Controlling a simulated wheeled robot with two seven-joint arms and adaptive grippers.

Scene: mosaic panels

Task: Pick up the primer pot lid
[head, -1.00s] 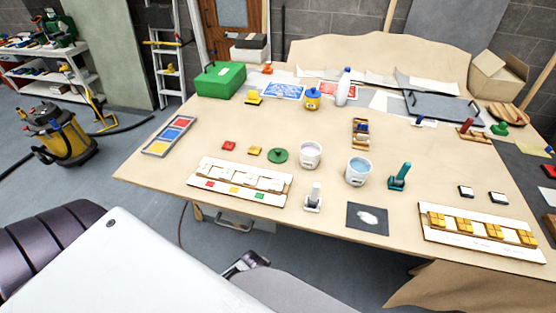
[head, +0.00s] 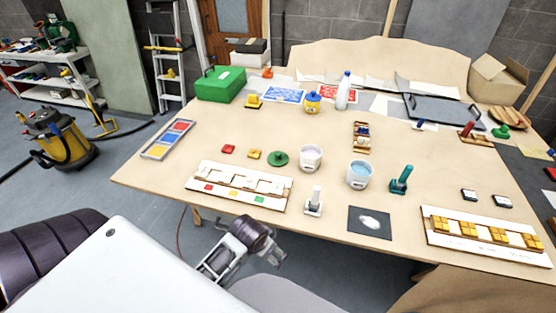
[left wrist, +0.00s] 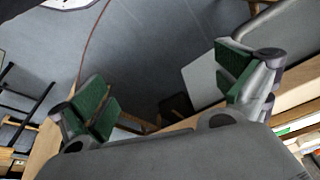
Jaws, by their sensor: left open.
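A round green disc with a small knob (head: 278,157), which looks like the pot lid, lies flat on the wooden table. It is just left of a white open pot (head: 310,156) with pale contents. A second white pot (head: 359,173) holds light blue liquid. My left gripper (head: 274,256) is below and in front of the table's front edge, well short of the disc. In the left wrist view its green-padded fingers (left wrist: 165,88) are wide apart with nothing between them. The disc does not show there. My right gripper is not in view.
A white panel with coloured tiles (head: 240,187) lies near the front edge, between my left gripper and the disc. A grey and white upright tool (head: 314,202) stands right of it. Red (head: 228,149) and yellow (head: 254,153) pieces lie left of the disc.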

